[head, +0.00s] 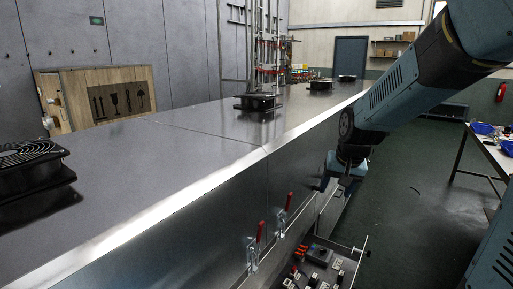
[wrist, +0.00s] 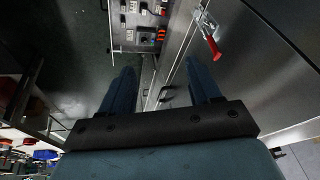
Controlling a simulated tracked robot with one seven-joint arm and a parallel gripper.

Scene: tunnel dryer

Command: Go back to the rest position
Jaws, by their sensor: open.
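The tunnel dryer (head: 200,140) is a long grey metal housing running from the near left to the back of the room. My gripper (head: 345,170) is beside the dryer's right side wall, in front of my arm, and partly hidden by it in the head view. In the wrist view, the two blue fingers of my gripper (wrist: 160,85) stand apart with nothing between them. A red-handled latch (wrist: 208,38) on the dryer wall lies to the right of the fingers. Red-handled latches (head: 255,245) also show on the side wall in the head view.
A control panel (head: 318,262) with switches sits low beside the dryer; it also shows in the wrist view (wrist: 140,25). Black fans (head: 258,102) stand on the dryer top. A wooden crate (head: 100,97) is at left. A table (head: 490,150) stands at right; dark floor between is clear.

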